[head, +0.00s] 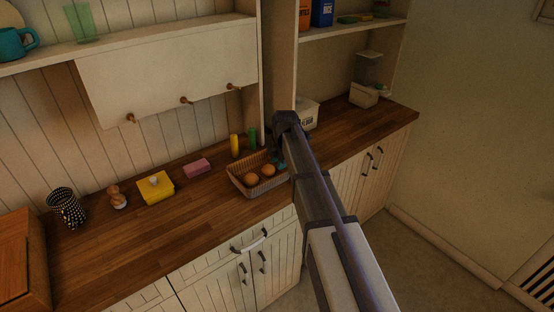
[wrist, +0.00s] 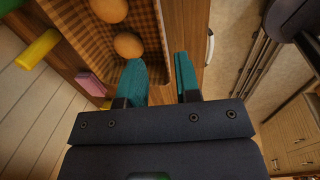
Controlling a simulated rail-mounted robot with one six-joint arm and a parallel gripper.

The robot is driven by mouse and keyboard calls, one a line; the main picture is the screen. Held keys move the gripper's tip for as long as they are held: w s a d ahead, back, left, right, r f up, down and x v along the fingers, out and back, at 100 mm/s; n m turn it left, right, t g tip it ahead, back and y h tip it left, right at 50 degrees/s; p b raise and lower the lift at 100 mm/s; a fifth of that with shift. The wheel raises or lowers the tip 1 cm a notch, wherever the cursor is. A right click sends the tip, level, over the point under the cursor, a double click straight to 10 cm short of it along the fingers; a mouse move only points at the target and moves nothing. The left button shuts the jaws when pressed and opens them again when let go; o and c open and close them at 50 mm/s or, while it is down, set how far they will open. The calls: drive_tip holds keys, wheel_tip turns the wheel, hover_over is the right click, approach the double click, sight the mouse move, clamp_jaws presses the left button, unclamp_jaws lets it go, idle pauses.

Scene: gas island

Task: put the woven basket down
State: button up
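The woven basket (head: 262,189) is at the counter near its front edge, with two brown eggs (head: 268,170) in it. The wrist view shows the basket (wrist: 88,48) at the top, with the two eggs (wrist: 128,45). My gripper (wrist: 161,75) has two teal fingers spread apart at the basket's near end wall, one on its inner side and one on its outer side. I cannot tell whether both fingers press on the wall. In the head view my gripper (head: 280,164) is at the basket's right end, mostly hidden by my arm. The basket looks level; any gap beneath it is not visible.
On the wooden counter (head: 120,240) stand a yellow box (head: 156,188), a pink block (head: 197,166), a dotted cup (head: 66,207), and yellow and green (head: 253,138) items behind the basket. A white canister (head: 306,113) is behind my arm. The left front counter is clear.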

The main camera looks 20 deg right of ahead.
drive_tip(key=s+a+m+g, duration=0.1)
drive_tip(key=s+a+m, duration=0.1)
drive_tip(key=s+m, duration=0.9)
drive_tip(key=s+a+m+g, duration=0.1)
drive_tip(key=s+a+m, duration=0.2)
drive_tip(key=s+m, duration=0.8)
drive_tip(key=s, duration=0.7)
drive_tip(key=shift+a+h, duration=0.25)
drive_tip(key=shift+h, duration=0.15)
drive_tip(key=shift+w+f+b, duration=0.1)
drive_tip(key=shift+f+b, duration=0.15)
drive_tip(key=shift+b, duration=0.1)
